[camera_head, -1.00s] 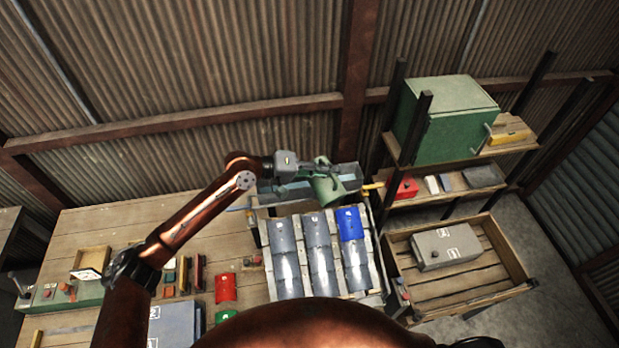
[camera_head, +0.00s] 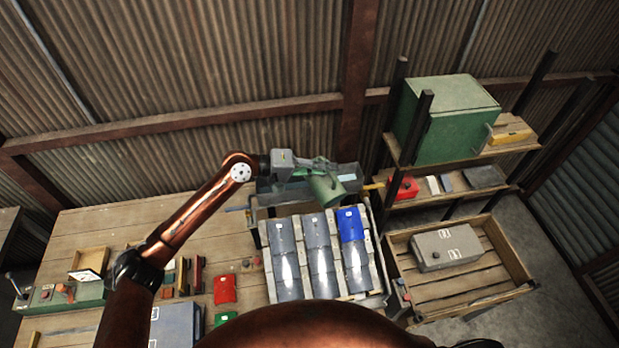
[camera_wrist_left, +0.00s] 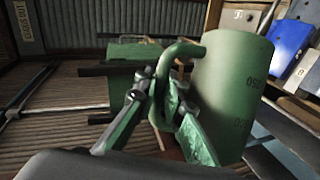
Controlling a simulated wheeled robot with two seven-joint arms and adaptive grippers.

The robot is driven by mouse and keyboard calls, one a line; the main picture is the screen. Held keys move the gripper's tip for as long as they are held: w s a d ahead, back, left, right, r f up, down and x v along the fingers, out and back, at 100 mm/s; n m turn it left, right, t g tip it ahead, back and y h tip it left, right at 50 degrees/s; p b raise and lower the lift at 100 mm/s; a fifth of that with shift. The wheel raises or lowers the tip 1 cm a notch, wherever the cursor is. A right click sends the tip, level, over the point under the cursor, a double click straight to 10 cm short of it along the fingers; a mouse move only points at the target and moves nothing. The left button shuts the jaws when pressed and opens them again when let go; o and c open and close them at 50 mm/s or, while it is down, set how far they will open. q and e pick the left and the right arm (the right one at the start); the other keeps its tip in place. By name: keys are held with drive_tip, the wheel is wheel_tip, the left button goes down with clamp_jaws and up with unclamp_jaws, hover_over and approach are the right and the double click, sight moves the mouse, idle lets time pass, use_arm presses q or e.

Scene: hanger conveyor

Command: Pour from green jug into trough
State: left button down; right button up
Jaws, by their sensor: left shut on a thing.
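The green jug (camera_head: 326,190) is held by my left gripper (camera_head: 308,170) above the grey trough (camera_head: 286,190) behind the tile rack. In the head view the jug is tilted, its mouth toward the lower right. In the left wrist view the jug (camera_wrist_left: 228,95) fills the right side, and my left gripper (camera_wrist_left: 172,115) is shut on its handle (camera_wrist_left: 185,50). The inside of the jug and any stream from it cannot be made out. Part of the trough is hidden behind the jug and gripper. My right gripper does not show.
A slanted rack with grey tiles (camera_head: 285,255) and a blue tile (camera_head: 350,224) stands just in front of the trough. A shelf with a green cabinet (camera_head: 450,125) stands to the right. A wooden crate (camera_head: 465,285) with a grey box is at the lower right. Corrugated wall stands behind.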

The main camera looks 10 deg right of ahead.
use_arm(q)
drive_tip(key=shift+w, duration=0.1)
idle(0.3)
drive_tip(key=shift+w+a+f+n+b, duration=0.15)
drive_tip(key=shift+w+f+n+b, duration=0.05)
drive_tip(key=shift+w+n+b, duration=0.35)
drive_tip(key=shift+a+f+g, duration=0.1)
drive_tip(key=shift+g, duration=0.2)
idle(0.4)
drive_tip(key=shift+w+f+n+h+b, duration=0.25)
drive_tip(key=shift+w+h+b, duration=0.1)
drive_tip(key=shift+b, duration=0.25)
drive_tip(key=shift+w+a, duration=0.1)
drive_tip(key=shift+w, duration=0.05)
drive_tip(key=shift+w+a, duration=0.1)
idle(0.3)
drive_tip(key=shift+w+a+n+g+h+b, duration=0.15)
drive_tip(key=shift+w+n+g+h+b, duration=0.15)
drive_tip(key=shift+w+n+b, duration=0.25)
drive_tip(key=shift+s, duration=0.1)
idle(0.6)
